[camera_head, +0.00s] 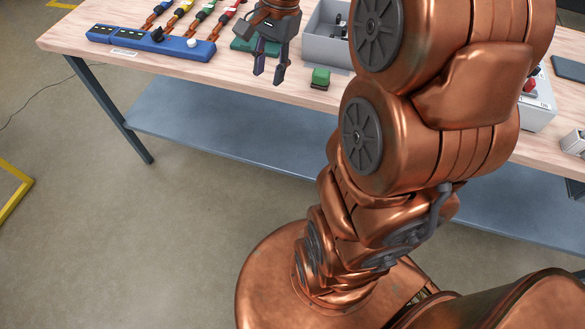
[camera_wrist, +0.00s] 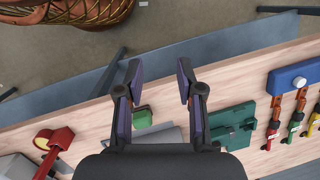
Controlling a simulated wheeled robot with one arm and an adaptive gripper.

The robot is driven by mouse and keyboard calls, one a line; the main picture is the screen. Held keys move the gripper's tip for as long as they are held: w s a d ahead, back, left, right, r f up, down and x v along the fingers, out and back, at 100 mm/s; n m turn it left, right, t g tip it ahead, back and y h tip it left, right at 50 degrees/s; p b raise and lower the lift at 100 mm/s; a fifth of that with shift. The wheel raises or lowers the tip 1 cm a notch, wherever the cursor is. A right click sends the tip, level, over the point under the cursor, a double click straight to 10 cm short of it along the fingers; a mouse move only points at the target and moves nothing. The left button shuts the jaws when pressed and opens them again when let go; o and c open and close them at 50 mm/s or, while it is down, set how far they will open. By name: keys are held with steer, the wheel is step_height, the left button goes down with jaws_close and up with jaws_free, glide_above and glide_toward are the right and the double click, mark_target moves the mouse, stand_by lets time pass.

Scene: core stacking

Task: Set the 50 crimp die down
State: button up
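A small green block (camera_head: 320,77), which I take to be the 50 crimp die, sits on the wooden table in front of a grey bin. I cannot read a number on it. In the wrist view the green block (camera_wrist: 142,117) shows just right of the left finger, apart from my gripper. My gripper (camera_head: 270,75) is above the table's front edge, left of the block. In the wrist view its two fingers (camera_wrist: 160,74) are spread, with nothing held between them.
A dark green fixture (camera_wrist: 232,122) lies behind my gripper. The blue rack (camera_head: 150,42) with several coloured-handled tools is at left. The grey bin (camera_head: 325,48) stands behind the block. A white box with a red button (camera_head: 529,84) is at right. Bare table lies along the front edge.

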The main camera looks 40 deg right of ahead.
steer(key=s+a+f+n+h, duration=0.1)
steer(key=s+a+f+n, duration=0.1)
steer(key=s, duration=0.4)
steer(key=s+a+f+n+g, duration=0.1)
steer(key=s+a+f+n, duration=0.1)
steer(key=s+a+n, duration=0.2)
steer(key=s+a+f+n+g+h, duration=0.1)
steer(key=s+a+f+n, duration=0.1)
steer(key=s+n, duration=0.5)
steer(key=s+a, duration=0.1)
steer(key=s, duration=0.2)
steer(key=shift+s+a+f+n+h, duration=0.15)
steer(key=shift+s+a+n+h, duration=0.15)
steer(key=shift+a+n, duration=0.1)
